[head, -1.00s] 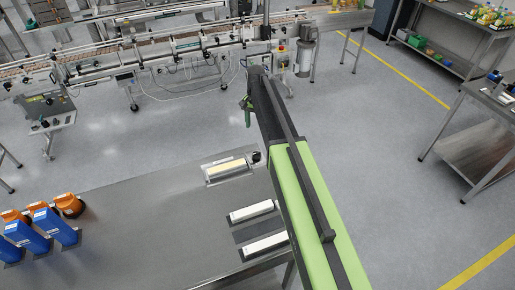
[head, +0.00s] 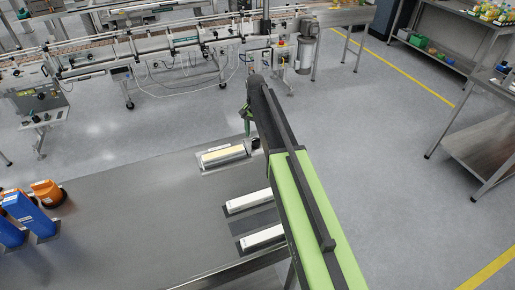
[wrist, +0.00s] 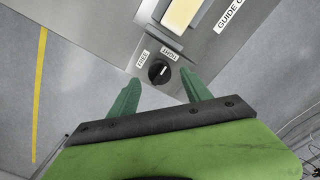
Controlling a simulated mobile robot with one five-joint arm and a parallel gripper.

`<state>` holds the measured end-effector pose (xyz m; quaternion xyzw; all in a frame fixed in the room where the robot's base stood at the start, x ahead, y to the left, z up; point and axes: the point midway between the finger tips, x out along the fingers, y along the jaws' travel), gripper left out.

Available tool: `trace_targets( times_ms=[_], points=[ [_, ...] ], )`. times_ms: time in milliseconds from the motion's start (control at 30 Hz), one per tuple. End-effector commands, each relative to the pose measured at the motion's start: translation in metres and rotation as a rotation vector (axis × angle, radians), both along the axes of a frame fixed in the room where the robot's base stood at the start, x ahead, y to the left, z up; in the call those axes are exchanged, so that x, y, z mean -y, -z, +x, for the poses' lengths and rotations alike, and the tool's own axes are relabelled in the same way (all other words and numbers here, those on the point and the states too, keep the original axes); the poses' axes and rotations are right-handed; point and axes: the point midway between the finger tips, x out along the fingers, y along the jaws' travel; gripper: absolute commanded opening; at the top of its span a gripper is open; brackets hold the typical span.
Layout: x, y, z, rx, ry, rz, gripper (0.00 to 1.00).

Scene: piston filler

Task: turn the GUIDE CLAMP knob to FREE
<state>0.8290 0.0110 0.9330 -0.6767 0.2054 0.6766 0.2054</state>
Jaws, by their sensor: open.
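The GUIDE CLAMP knob (wrist: 159,71) is a round black knob on a grey panel (wrist: 125,38) in the wrist view. The FREE label (wrist: 143,58) is at its upper left and the TIGHT label (wrist: 170,54) at its upper right. Its small pale mark seems to point toward TIGHT. My gripper (wrist: 159,88) is open, with one green finger on each side just below the knob, and holds nothing. I cannot tell whether a finger touches it. In the head view my gripper (head: 247,120) is by the panel's right end, where the arm largely hides the knob.
The panel carries a cream window (wrist: 181,14). Two white-topped blocks (head: 248,200) lie on the grey table (head: 130,215). A conveyor (head: 180,45) runs behind, across open floor.

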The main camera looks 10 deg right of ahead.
Motion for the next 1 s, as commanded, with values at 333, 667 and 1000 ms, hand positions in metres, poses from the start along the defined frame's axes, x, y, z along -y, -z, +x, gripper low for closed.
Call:
trace_targets(
  times_ms=[333, 667, 1000],
  points=[
    [-0.001, 0.031, 0.000, 0.000, -0.001, 0.000, 0.57],
    [-0.001, 0.030, 0.000, 0.000, -0.001, 0.000, 0.29],
    [0.005, 0.030, 0.000, 0.001, -0.002, 0.000, 0.00]
  ],
)
